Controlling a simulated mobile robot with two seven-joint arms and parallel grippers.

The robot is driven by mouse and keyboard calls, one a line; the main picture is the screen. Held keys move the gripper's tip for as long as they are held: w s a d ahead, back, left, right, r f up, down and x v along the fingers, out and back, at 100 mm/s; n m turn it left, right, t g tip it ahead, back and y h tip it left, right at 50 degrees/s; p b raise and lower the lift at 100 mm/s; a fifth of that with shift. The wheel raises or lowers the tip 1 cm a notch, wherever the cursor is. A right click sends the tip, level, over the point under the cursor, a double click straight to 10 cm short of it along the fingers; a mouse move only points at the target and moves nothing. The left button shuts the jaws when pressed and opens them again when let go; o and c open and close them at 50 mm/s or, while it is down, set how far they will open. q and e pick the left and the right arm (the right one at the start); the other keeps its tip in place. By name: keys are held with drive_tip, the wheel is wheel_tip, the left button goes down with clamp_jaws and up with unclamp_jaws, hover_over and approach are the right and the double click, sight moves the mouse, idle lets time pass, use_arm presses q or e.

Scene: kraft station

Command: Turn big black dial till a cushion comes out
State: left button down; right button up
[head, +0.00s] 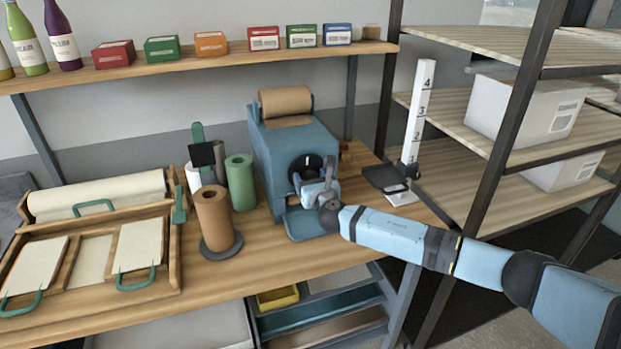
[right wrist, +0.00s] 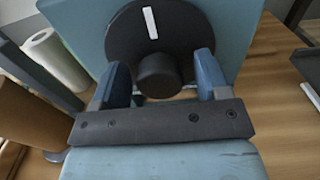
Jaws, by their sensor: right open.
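The big black dial (head: 306,166) is on the front of a blue machine (head: 268,150) with a roll of brown paper on top. In the right wrist view the dial (right wrist: 128,42) shows a white mark pointing nearly straight up and a round black knob (right wrist: 158,75) at its centre. My right gripper (head: 318,180) is in front of the dial; in the right wrist view its open fingers (right wrist: 163,80) stand on either side of the knob, with gaps visible. The machine's blue tray (head: 305,222) below the dial looks empty. No cushion is seen. My left gripper is not in view.
A brown paper roll (head: 213,215) on a round base and a green roll (head: 240,182) stand left of the machine. Wooden trays (head: 170,262) lie further left. A white numbered post (head: 416,110) stands to the right, beside a dark shelf frame (head: 515,115).

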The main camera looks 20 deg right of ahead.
drive_tip(key=shift+w, duration=0.1)
drive_tip(key=c, duration=0.9)
